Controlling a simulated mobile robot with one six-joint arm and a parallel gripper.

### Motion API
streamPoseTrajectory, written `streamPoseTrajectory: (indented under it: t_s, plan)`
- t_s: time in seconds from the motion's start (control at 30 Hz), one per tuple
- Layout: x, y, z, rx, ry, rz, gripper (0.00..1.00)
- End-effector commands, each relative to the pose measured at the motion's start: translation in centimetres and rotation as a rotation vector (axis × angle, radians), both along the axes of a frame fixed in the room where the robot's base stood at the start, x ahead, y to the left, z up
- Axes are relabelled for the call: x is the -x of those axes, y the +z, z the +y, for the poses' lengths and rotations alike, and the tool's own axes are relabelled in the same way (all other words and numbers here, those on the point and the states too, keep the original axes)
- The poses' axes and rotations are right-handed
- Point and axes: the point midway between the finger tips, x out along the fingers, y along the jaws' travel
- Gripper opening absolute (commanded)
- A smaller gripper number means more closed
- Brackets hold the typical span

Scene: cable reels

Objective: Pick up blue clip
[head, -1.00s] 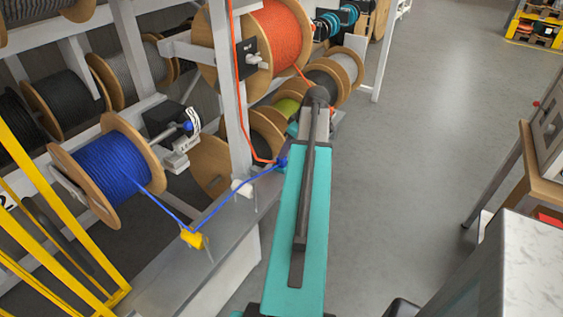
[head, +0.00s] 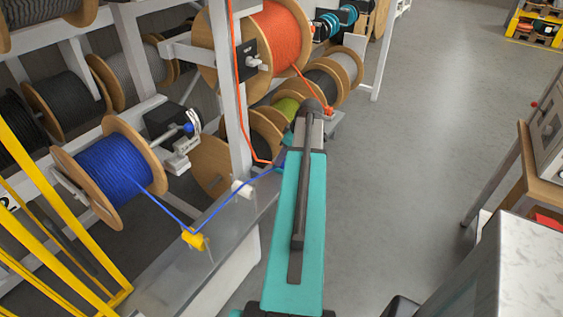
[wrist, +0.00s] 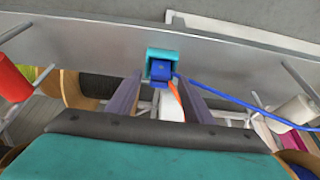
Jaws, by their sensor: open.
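The blue clip (wrist: 160,72) sits in a teal holder (wrist: 163,54) on the grey rail, with a blue cable (wrist: 230,98) running off to the right. My gripper (wrist: 158,88) is open, with one dark finger on each side just in front of the clip; I cannot tell whether they touch it. In the head view my arm covers the gripper and most of the clip. There the blue cable (head: 232,192) runs from the blue reel (head: 112,172) through a yellow guide (head: 195,240) toward the clip.
An orange cable reel (head: 272,38) hangs on the white rack, its cable ending in an orange clip (head: 328,111) beside my arm. A white post (head: 230,100) stands close to the left of my arm. The grey floor (head: 425,150) to the right is clear.

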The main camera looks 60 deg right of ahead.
Motion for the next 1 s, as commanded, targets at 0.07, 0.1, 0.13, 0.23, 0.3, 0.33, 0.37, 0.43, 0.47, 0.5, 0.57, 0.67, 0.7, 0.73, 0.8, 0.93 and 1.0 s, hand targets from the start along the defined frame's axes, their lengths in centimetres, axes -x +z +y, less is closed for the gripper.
streamPoseTrajectory:
  t_s: [0.07, 0.1, 0.13, 0.23, 0.3, 0.33, 0.37, 0.43, 0.47, 0.5, 0.57, 0.67, 0.7, 0.73, 0.8, 0.93, 1.0]
  plan:
    - [-0.3, -0.6, 0.0, -0.002, 0.001, 0.001, 0.47]
    - [-0.4, -0.9, 0.0, -0.001, 0.000, 0.000, 0.47]
    - [-0.5, -1.1, 0.0, -0.001, 0.000, 0.000, 0.47]
    - [-0.6, -1.5, 0.0, -0.001, 0.000, 0.000, 0.47]
    - [-0.7, -1.6, 0.0, -0.001, 0.000, 0.000, 0.47]
    - [-0.7, -1.7, 0.0, 0.000, 0.000, 0.000, 0.47]
    - [-0.7, -1.7, 0.0, 0.000, 0.000, 0.000, 0.47]
    - [-0.7, -1.7, 0.0, 0.000, 0.000, 0.000, 0.47]
    - [-0.7, -1.6, 0.0, 0.000, 0.000, 0.000, 0.47]
    - [-0.7, -1.6, 0.0, 0.000, 0.000, 0.000, 0.47]
    - [-0.7, -1.6, 0.0, 0.000, 0.000, 0.000, 0.47]
    - [-0.7, -1.6, 0.0, 0.000, 0.000, 0.000, 0.47]
    - [-0.7, -1.6, 0.0, 0.000, 0.000, 0.000, 0.47]
    - [-0.7, -1.6, 0.0, 0.000, 0.000, 0.000, 0.47]
    - [-0.7, -1.6, 0.0, 0.000, 0.000, 0.000, 0.47]
    - [-0.7, -1.6, 0.0, 0.000, 0.000, 0.000, 0.30]
    - [-0.7, -1.6, 0.0, 0.000, 0.000, 0.000, 0.18]
